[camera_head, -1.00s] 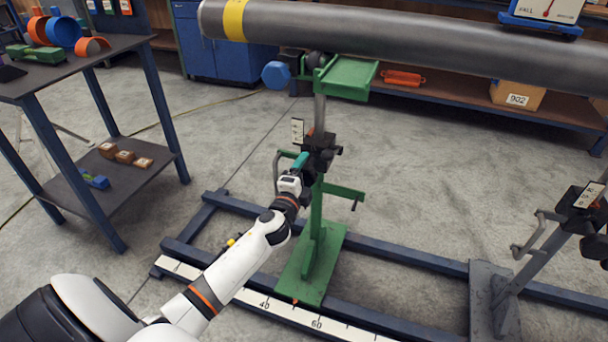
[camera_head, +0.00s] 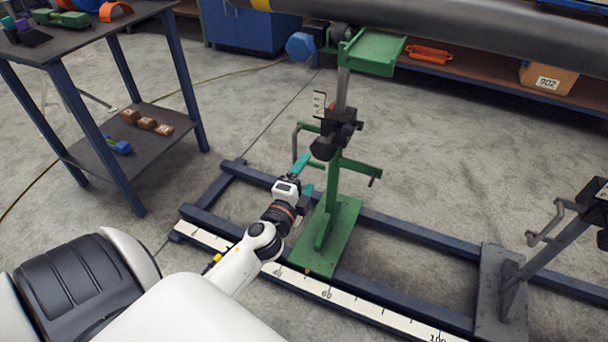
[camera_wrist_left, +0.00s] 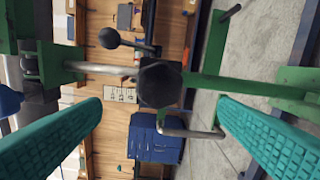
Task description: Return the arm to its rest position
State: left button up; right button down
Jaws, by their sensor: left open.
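My left gripper (camera_head: 303,175) has teal fingers and is open and empty, a little left of the green pipe stand (camera_head: 330,215). In the left wrist view the two open fingers (camera_wrist_left: 160,135) frame a dark knob (camera_wrist_left: 161,84) on the stand, with nothing held between them. My white left arm (camera_head: 240,262) reaches in from the lower left, over the scaled rail. My right gripper is not in view.
A grey pipe (camera_head: 440,36) rests along the top on the stand. Another stand (camera_head: 520,275) is at the right on the blue floor frame (camera_head: 408,232). A dark work table (camera_head: 85,45) stands at the left. A blue cabinet (camera_head: 238,25) is behind; the floor between is open.

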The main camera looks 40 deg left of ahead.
pick_arm(q)
jog(key=shift+s, duration=0.15)
dwell(0.4)
